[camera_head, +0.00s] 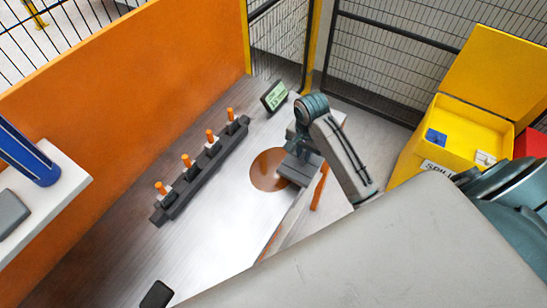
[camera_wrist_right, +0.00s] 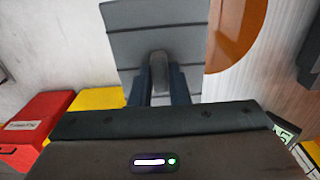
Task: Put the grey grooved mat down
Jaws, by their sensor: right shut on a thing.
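The grey grooved mat (camera_head: 293,175) is held in my right gripper (camera_head: 304,154), over the right edge of a flat round brown patch (camera_head: 265,174) on the pale bench top (camera_head: 222,215). In the right wrist view the mat (camera_wrist_right: 155,32) sticks out beyond the two dark fingers of my right gripper (camera_wrist_right: 158,88), which are shut on a raised grey grip in its middle. The brown patch (camera_wrist_right: 236,32) shows beside it there. I cannot tell whether the mat touches the bench. My left gripper is not in view.
A dark rack (camera_head: 203,170) with several orange-topped pegs stands left of the patch. A small display (camera_head: 274,95) stands at the back. An open yellow box (camera_head: 455,125) is at the right. An orange wall (camera_head: 130,90) closes the left side.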

